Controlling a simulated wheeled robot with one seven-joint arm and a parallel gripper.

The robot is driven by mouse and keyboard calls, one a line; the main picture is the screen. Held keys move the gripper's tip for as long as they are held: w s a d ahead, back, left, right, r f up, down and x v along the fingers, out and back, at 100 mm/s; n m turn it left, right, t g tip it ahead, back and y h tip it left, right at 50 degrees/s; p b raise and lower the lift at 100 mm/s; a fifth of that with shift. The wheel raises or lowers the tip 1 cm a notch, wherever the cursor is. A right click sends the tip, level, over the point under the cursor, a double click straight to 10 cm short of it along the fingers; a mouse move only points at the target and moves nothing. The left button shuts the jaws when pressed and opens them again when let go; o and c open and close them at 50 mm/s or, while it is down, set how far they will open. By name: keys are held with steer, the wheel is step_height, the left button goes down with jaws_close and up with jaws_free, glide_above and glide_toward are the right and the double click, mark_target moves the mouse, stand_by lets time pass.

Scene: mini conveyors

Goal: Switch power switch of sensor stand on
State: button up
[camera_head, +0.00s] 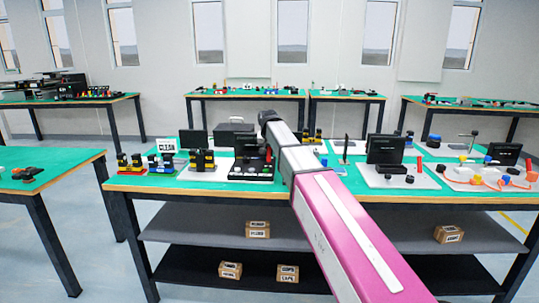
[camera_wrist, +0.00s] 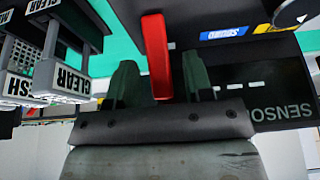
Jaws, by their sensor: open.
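The sensor stand shows in the wrist view as a dark panel (camera_wrist: 265,85) with upside-down lettering that reads "SENSO". A red upright bar (camera_wrist: 157,50), which looks like the switch lever, stands in front of it. My gripper (camera_wrist: 160,78) is open, with one dark green finger on each side of the red bar. I cannot tell whether the fingers touch it. In the head view, my arm reaches over the table to a black stand (camera_head: 250,170), and my gripper's fingers cannot be made out there. The switch's on or off position is not clear.
Grey sign holders marked "CLEAR" (camera_wrist: 60,80) stand close on the left in the wrist view. In the head view, yellow-and-black units (camera_head: 200,160) stand left of the stand on the green table (camera_head: 125,185). A dark monitor (camera_head: 385,149) stands to the right.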

steer(key=shift+x, duration=1.1)
jaws_close()
steer(key=shift+s+r+t, duration=0.15)
steer(key=shift+s+t, duration=0.45)
steer(key=shift+t, duration=0.6)
steer(key=shift+s+r+t, duration=0.1)
steer(key=shift+r+t, duration=0.15)
steer(key=shift+t, duration=0.85)
jaws_free()
